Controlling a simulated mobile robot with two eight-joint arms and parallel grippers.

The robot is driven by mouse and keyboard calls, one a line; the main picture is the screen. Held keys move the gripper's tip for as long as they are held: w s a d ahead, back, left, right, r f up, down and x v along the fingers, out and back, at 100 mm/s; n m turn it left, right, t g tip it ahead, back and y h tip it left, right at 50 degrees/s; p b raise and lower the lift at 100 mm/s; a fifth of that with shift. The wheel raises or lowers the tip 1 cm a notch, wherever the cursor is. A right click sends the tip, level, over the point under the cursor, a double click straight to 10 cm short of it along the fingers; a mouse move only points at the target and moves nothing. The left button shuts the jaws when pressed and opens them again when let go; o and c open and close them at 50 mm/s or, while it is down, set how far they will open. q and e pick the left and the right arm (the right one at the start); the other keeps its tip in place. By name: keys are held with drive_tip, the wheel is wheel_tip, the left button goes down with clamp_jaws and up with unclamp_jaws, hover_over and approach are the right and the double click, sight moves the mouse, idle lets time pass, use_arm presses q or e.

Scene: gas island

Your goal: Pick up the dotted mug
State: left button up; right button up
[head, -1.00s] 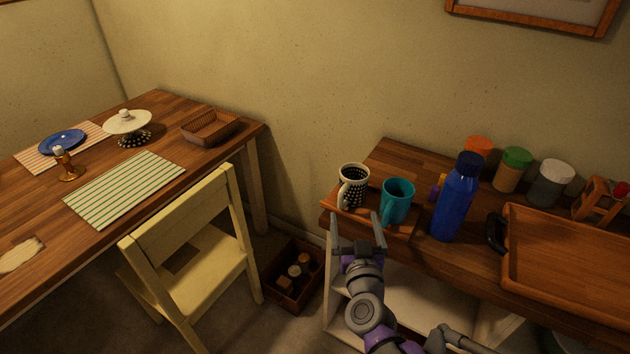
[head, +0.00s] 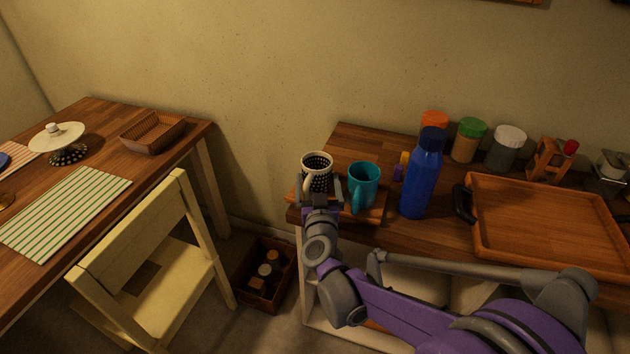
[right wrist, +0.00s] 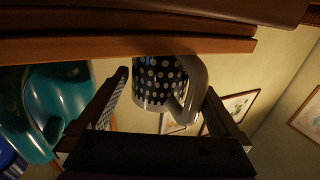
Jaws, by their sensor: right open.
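The dotted mug (head: 319,164), black with white dots and a white handle, stands upright on a small wooden board (head: 374,217) at the counter's left end. My right gripper (head: 319,188) is open just in front of the mug and hides its lower part. In the right wrist view, which is upside down, the dotted mug (right wrist: 156,82) appears between the two spread fingers, with its handle near the right finger. Whether a finger touches it I cannot tell. My left gripper is not in view.
A teal mug (head: 365,187) stands close to the right of the dotted mug. A blue bottle (head: 420,180) and a large wooden tray (head: 545,252) are farther right. Jars line the wall behind. A pale chair (head: 150,275) stands to the left.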

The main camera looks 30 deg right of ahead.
drive_tip(key=x, duration=0.2)
drive_tip(key=shift+w+d+f, duration=0.1)
drive_tip(key=shift+w, duration=0.15)
drive_tip(key=c, duration=1.4)
